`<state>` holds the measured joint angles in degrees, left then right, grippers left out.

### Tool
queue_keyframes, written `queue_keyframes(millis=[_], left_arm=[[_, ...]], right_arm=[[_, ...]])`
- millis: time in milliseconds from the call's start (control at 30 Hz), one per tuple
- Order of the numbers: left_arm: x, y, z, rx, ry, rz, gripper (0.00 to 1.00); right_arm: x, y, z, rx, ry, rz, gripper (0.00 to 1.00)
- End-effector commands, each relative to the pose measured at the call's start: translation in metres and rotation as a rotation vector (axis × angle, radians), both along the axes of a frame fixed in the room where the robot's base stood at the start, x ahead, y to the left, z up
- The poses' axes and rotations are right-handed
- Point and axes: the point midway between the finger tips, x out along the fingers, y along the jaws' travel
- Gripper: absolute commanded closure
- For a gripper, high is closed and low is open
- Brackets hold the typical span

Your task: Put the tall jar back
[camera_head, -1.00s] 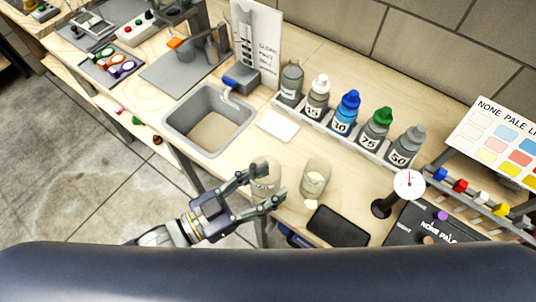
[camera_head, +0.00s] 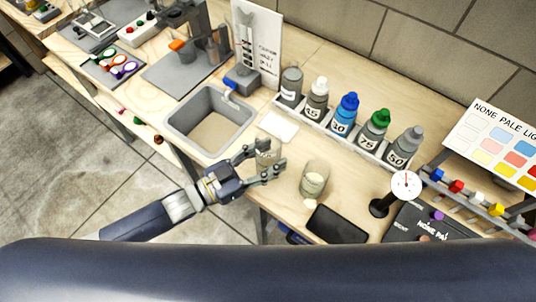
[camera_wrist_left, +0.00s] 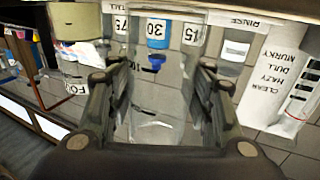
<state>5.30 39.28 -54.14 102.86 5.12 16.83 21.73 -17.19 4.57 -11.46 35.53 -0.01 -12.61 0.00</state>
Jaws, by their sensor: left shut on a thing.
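My left gripper (camera_head: 268,167) is shut on a clear, see-through jar (camera_head: 267,151), which I take to be the tall jar. It is near the front edge of the bench, right of the sink. In the left wrist view the held jar (camera_wrist_left: 158,110) stands between the two fingers, with bottles and number labels showing through it. I cannot tell whether its base touches the bench. A second clear jar (camera_head: 314,178) with pale contents stands to the right of my gripper, apart from it. My right gripper is not in view.
A grey sink (camera_head: 208,118) lies left of the held jar. A white pad (camera_head: 278,126) lies just behind it. A rack of several numbered bottles (camera_head: 344,116) stands farther back. A dark flat plate (camera_head: 337,224) and a dial gauge (camera_head: 405,186) are at right.

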Motion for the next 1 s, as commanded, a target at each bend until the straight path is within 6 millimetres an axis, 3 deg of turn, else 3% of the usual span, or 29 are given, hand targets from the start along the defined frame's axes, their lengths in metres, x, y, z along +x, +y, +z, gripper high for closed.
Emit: queue_keyframes(millis=[300, 333, 400, 433, 833, 1000], left_arm=[[0.000, 0.000, -0.003, -0.002, -0.001, -0.001, 0.93], [0.000, 0.000, -0.003, -0.001, -0.001, 0.000, 0.51], [0.000, 0.000, -0.002, -0.001, -0.001, 0.000, 0.35], [0.000, 0.000, -0.002, 0.000, 0.000, 0.000, 0.32], [-0.001, 0.000, 0.002, 0.001, -0.001, 0.000, 0.32], [-0.015, 0.023, -0.003, 0.004, 0.003, 0.000, 0.32]], right_arm=[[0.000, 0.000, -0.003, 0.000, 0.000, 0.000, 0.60], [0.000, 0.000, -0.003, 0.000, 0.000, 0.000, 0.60], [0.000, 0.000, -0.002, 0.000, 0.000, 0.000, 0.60], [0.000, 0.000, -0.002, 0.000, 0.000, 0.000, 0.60], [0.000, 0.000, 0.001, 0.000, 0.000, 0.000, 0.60], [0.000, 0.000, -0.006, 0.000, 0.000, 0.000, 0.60]])
